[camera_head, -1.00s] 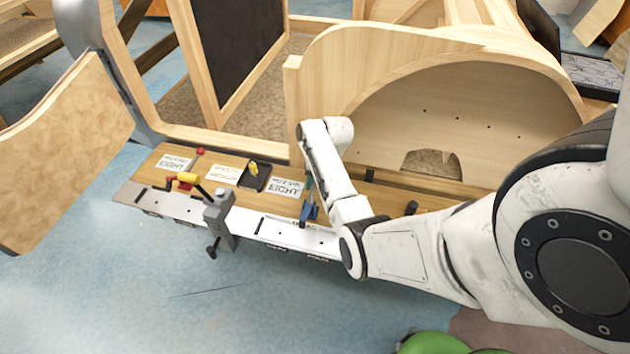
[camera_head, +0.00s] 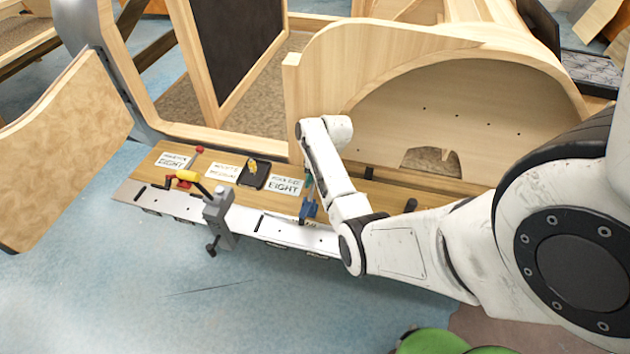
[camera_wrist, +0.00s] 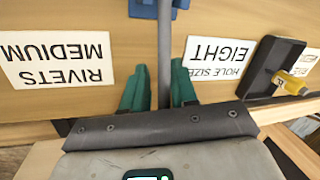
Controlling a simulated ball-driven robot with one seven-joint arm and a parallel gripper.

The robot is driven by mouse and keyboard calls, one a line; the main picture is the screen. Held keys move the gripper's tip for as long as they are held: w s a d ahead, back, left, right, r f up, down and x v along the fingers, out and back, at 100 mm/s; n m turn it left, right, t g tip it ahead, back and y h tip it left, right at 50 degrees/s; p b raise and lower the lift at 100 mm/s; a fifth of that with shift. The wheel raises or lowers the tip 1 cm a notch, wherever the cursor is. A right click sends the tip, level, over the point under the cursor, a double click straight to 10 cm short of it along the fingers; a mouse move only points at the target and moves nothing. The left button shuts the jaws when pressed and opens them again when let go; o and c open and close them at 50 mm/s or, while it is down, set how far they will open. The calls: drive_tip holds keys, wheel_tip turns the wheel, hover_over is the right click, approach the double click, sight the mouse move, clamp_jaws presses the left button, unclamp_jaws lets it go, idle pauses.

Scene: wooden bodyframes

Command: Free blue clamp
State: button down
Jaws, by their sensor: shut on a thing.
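The blue clamp (camera_head: 309,209) is at the front edge of the wooden shelf, just below my gripper (camera_head: 309,182). In the wrist view its blue part (camera_wrist: 150,9) shows at the top edge, with a grey bar running down from it. The green fingers of my gripper (camera_wrist: 158,88) stand on both sides of this bar and are shut on it. The clamp's lower end is hidden, and I cannot tell if it still grips the shelf edge.
The shelf (camera_head: 228,196) carries paper labels (camera_head: 285,186) and a black tray (camera_head: 252,174) with a yellow item. The curved wooden frame (camera_head: 400,45) rises behind. Floor in front is clear.

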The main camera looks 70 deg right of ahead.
drive_tip(key=shift+w+d+r, duration=0.15)
drive_tip(key=shift+w+r, duration=0.2)
drive_tip(key=shift+w, duration=0.1)
drive_tip(key=c, duration=1.1)
unclamp_jaws()
drive_tip(key=shift+o, duration=1.4)
drive_tip(key=shift+f, duration=0.1)
drive_tip(key=shift+s+f, duration=0.1)
drive_tip(key=shift+s, duration=0.1)
drive_tip(key=v, duration=1.1)
drive_tip(key=shift+f, duration=0.1)
drive_tip(key=shift+c, duration=0.2)
